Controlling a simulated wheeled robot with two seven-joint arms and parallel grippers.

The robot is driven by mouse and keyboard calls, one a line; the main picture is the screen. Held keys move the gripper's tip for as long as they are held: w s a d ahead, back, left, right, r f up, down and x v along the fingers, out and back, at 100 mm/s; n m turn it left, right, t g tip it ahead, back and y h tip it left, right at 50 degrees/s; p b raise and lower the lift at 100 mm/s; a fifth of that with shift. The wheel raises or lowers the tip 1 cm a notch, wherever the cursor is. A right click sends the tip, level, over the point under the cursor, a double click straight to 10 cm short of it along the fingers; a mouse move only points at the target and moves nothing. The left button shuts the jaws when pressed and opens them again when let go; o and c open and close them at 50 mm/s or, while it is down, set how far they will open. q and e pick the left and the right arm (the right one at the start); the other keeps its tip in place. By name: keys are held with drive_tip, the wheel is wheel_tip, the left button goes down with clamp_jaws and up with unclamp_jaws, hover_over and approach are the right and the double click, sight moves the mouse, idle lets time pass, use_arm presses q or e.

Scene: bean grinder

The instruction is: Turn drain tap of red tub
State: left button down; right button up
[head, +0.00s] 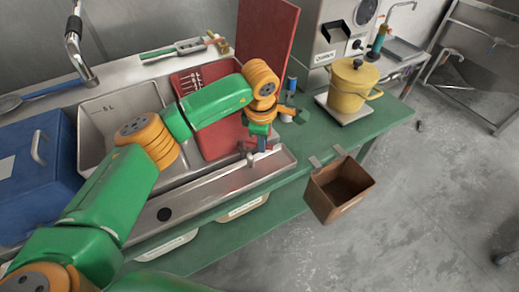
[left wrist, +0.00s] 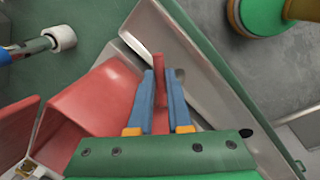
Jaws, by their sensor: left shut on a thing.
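The red tub (head: 222,138) sits in the sink counter, partly behind my left arm; it also shows in the left wrist view (left wrist: 95,95). A red tap lever (left wrist: 158,65) stands beside the tub, above the metal tray. My left gripper (head: 260,143) is at the tub's front right corner. In the left wrist view its two blue fingers (left wrist: 159,85) are closed around the red lever, one on each side. A small metal spout (head: 249,158) shows just below the gripper in the head view. My right gripper is not in view.
A blue box (head: 35,165) stands at the left, next to a metal basin (head: 115,115). A yellow pot (head: 352,85) stands on a pale board at the right. An open brown box (head: 340,190) hangs at the green table's front edge. A red board (head: 268,40) stands behind.

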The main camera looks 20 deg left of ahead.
use_arm(q)
drive_tip(key=shift+w+a+n+g+y+b, duration=0.2)
drive_tip(key=shift+w+n, duration=0.35)
drive_tip(key=shift+n, duration=0.8)
drive_tip(key=shift+w+a+n+y, duration=0.2)
drive_tip(key=shift+w+n, duration=0.35)
drive_tip(key=shift+n, duration=0.75)
drive_tip(key=shift+w+a+n+g+y+b, duration=0.1)
drive_tip(key=shift+w+n+y, duration=0.35)
drive_tip(key=shift+n, duration=0.9)
drive_tip(key=shift+w+r, duration=0.1)
drive_tip(key=shift+w, duration=0.05)
drive_tip(key=c, duration=0.8)
unclamp_jaws()
drive_tip(key=shift+c, duration=0.2)
drive_tip(key=v, duration=0.7)
drive_tip(key=shift+b, duration=0.4)
drive_tip(key=shift+a, duration=0.15)
